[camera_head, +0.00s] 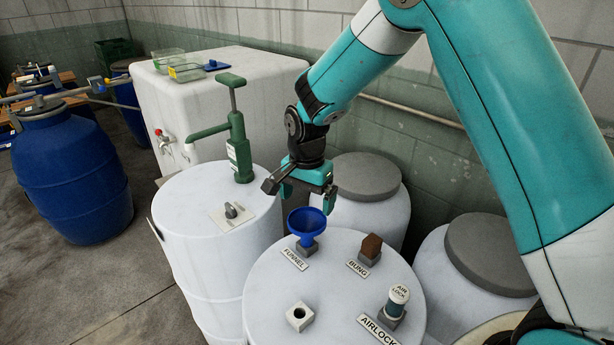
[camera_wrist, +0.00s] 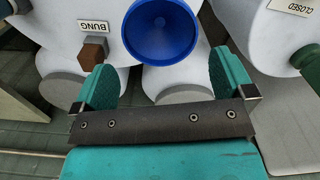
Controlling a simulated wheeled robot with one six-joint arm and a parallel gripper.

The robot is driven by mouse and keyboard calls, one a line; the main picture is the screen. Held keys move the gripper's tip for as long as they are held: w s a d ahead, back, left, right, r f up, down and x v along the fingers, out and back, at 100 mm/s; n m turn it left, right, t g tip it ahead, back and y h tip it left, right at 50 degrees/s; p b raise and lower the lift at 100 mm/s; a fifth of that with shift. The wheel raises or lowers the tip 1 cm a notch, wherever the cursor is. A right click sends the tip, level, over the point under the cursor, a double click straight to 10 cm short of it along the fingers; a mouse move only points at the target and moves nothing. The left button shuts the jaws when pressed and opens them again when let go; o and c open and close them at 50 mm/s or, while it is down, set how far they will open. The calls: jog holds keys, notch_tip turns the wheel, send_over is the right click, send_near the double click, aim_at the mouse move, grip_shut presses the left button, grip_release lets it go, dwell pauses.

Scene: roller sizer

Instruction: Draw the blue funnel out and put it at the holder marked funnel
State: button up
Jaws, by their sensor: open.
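The blue funnel (camera_head: 306,221) stands upright in a small grey holder (camera_head: 307,247) on the white barrel's top, behind the label FUNNEL (camera_head: 294,259). My gripper (camera_head: 309,198) is open and empty just above the funnel, its fingers pointing down. In the wrist view the funnel's round blue mouth (camera_wrist: 161,30) lies beyond the gap between my two teal fingertips (camera_wrist: 163,68), apart from both. A white square socket (camera_head: 300,316) with an empty dark hole sits nearer on the same barrel top. The funnel's stem is mostly hidden inside the holder.
On the same barrel top (camera_head: 262,290) stand a brown bung (camera_head: 371,247) and a white-capped airlock (camera_head: 397,299) in their labelled holders. A green hand pump (camera_head: 237,140) rises from the barrel to the left. Grey-lidded barrels (camera_head: 352,177) stand behind, near the wall.

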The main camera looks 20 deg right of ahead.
notch_tip(320, 180, up, 7)
jog(key=shift+b, duration=0.35)
jog(key=shift+r, duration=0.1)
jog(key=s+a+r+n+y, duration=0.1)
jog(key=s+r+n, duration=0.1)
jog(key=s+n, duration=0.3)
jog(key=s+a+r+n+y, duration=0.1)
jog(key=s+n, duration=0.5)
jog(key=s, duration=0.7)
jog(key=s+a+r+n+y, duration=0.2)
jog(key=s+r+n, duration=0.2)
jog(key=s, duration=0.6)
jog(key=shift+a+r+n, duration=0.3)
jog(key=shift+r+n, duration=0.1)
jog(key=shift+n, duration=0.8)
